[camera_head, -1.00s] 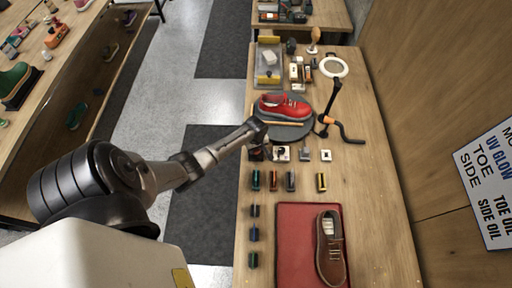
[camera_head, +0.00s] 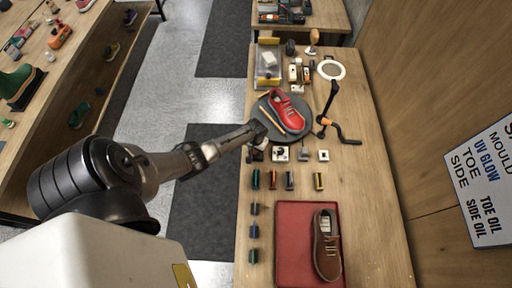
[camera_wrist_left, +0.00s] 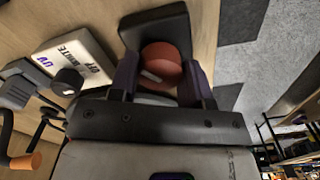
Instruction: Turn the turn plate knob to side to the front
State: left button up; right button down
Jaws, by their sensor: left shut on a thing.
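The shoe lies slanted on the plate. My left gripper (camera_head: 258,134) is at the plate's front left edge. In the left wrist view, its purple fingers (camera_wrist_left: 161,66) are shut on the red turn plate knob (camera_wrist_left: 161,58), which sits on a dark block (camera_wrist_left: 150,25). The knob is hidden by the gripper in the head view. My right gripper is not in view.
A white switch box (camera_wrist_left: 75,58) marked UV, OFF and WHITE is close beside the gripper. A black lamp arm (camera_head: 331,105) stands right of the plate. A brown shoe (camera_head: 326,245) rests on a red mat (camera_head: 290,215).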

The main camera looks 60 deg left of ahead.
pick_arm(q)
jog(key=m, duration=0.3)
jog(key=shift+m, duration=2.1)
jog(key=o, duration=0.9)
jog(key=shift+o, duration=0.2)
jog(key=shift+r, duration=0.1)
